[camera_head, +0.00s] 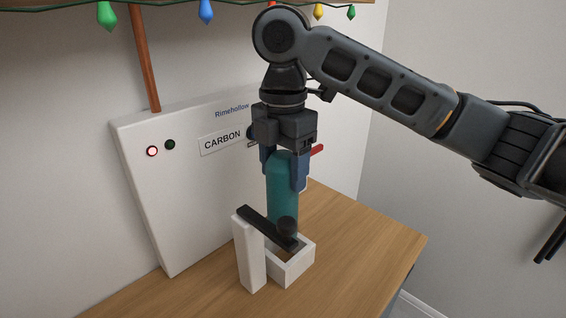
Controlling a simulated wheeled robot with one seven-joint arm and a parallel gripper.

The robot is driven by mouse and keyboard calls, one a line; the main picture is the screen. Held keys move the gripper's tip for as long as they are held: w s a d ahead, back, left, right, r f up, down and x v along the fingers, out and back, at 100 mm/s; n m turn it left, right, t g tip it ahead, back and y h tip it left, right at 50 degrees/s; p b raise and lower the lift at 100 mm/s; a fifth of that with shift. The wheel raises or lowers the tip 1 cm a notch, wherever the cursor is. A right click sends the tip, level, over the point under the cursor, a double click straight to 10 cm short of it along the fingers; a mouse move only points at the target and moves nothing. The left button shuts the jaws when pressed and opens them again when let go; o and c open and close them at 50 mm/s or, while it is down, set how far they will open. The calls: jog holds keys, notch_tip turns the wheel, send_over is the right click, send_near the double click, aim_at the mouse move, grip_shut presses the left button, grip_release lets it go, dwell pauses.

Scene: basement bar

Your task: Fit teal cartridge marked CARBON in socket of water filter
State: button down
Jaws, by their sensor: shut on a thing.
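The teal cartridge (283,197) stands upright in my gripper (284,172), which is shut on its upper part. I cannot tell how deep the cartridge sits. The bar rests on a white post (247,258) beside the socket. The white water filter panel (185,190) behind carries a CARBON label (222,140). Any marking on the cartridge is not visible.
On the panel a red-ringed lamp (152,151) looks lit and a green lamp (170,144) looks dark. A red lever (317,150) shows right of my gripper. A copper pipe (145,60) rises behind the panel. The wooden counter (375,240) is clear at the right.

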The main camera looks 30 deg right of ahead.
aim_at(285, 207)
notch_tip(285, 207, down, 2)
jog(key=shift+d+b, duration=0.1)
jog(key=shift+b, duration=0.55)
jog(key=shift+f+b, duration=1.55)
jog(key=shift+f, duration=1.7)
jog(key=shift+c, duration=0.8)
grip_release()
notch_tip(285, 207, up, 8)
jog(key=shift+f, duration=0.1)
jog(key=shift+s, duration=0.1)
